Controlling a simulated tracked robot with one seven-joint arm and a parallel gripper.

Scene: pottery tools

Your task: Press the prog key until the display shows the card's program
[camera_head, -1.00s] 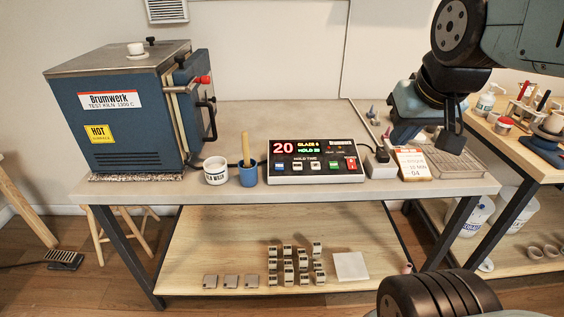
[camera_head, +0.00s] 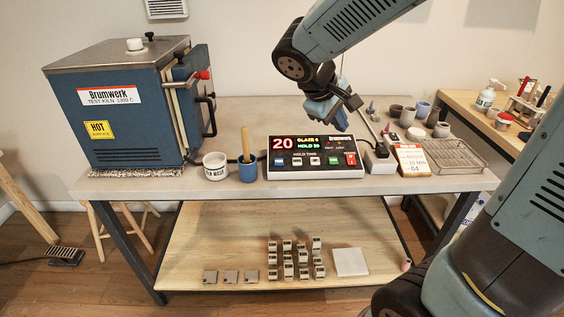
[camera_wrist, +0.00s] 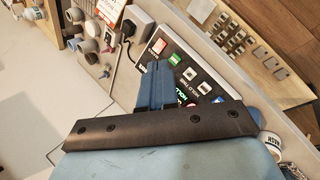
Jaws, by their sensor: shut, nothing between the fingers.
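The black controller (camera_head: 271,172) sits on the grey table. In the wrist view my shut, empty fingers (camera_wrist: 157,82) cover part of the controller (camera_wrist: 218,82).
A blue kiln (camera_head: 125,120) stands at left. A white cup (camera_head: 215,168) and a blue cup (camera_head: 248,173) with a wooden tool stand left of the controller. A plug block (camera_head: 379,165) and a wire rack (camera_head: 455,158) are at right. Several small pots are behind the card.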

